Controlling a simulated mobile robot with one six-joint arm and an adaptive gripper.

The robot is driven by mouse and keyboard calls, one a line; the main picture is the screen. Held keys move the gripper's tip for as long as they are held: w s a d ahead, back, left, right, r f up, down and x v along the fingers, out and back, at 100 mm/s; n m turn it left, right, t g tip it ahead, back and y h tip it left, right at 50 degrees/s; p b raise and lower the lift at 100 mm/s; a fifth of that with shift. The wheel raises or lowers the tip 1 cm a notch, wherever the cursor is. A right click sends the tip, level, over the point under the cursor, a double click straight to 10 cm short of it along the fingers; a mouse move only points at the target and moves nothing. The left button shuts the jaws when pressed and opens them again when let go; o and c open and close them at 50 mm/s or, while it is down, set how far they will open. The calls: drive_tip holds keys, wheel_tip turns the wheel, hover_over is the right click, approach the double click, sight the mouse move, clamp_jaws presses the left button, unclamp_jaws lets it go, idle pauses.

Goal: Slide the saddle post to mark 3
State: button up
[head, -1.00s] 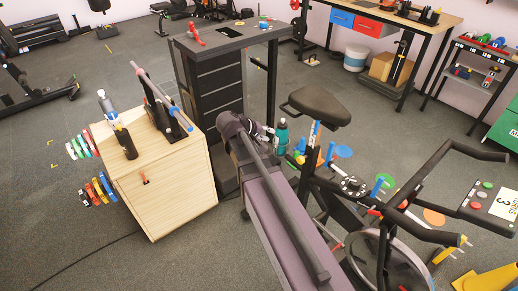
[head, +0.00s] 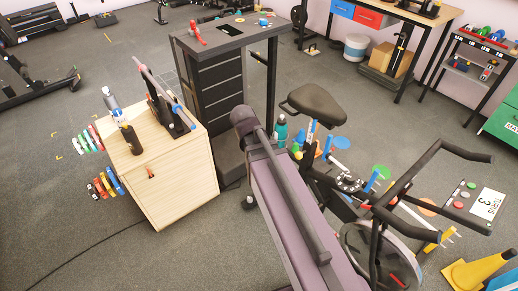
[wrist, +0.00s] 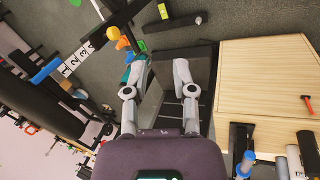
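The exercise bike's black saddle (head: 318,104) sits on top of an upright saddle post (head: 310,134) with a blue part, right of my arm in the head view. In the wrist view, a white strip with black numbers (wrist: 76,59) lies at upper left, beside a blue piece (wrist: 46,70). A large dark shape beside it may be the saddle. My gripper (wrist: 161,68) is open and empty, its fingers apart over the floor and a dark stand. It is to the side of the numbered strip and not touching it. In the head view my arm hides the gripper.
A wooden cabinet (head: 175,185) with bottles and a rack on it stands left of my arm. A dark drawer stand (head: 215,85) is behind. A teal bottle (head: 281,132) is near the saddle. The bike's handlebars (head: 430,185) reach out at right. Open floor lies at left.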

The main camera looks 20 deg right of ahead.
drive_tip(key=shift+s+a+r+y+p, duration=0.45)
drive_tip(key=shift+s+a+y, duration=0.15)
drive_tip(key=shift+s+a, duration=0.15)
drive_tip(key=n+t+h+b, duration=0.3)
drive_tip(key=t+h+b, duration=0.2)
drive_tip(key=h+b, duration=0.85)
approach(286, 111)
drive_tip(key=a+r+y+b, duration=0.2)
drive_tip(key=a, duration=0.1)
drive_tip(key=shift+s+f+h, duration=0.15)
drive_tip(key=shift+s+h, duration=0.1)
drive_tip(key=shift+s, duration=0.1)
drive_tip(key=shift+d, duration=0.15)
drive_tip(key=shift+b+x, duration=1.3)
drive_tip(key=shift+x, duration=5.5)
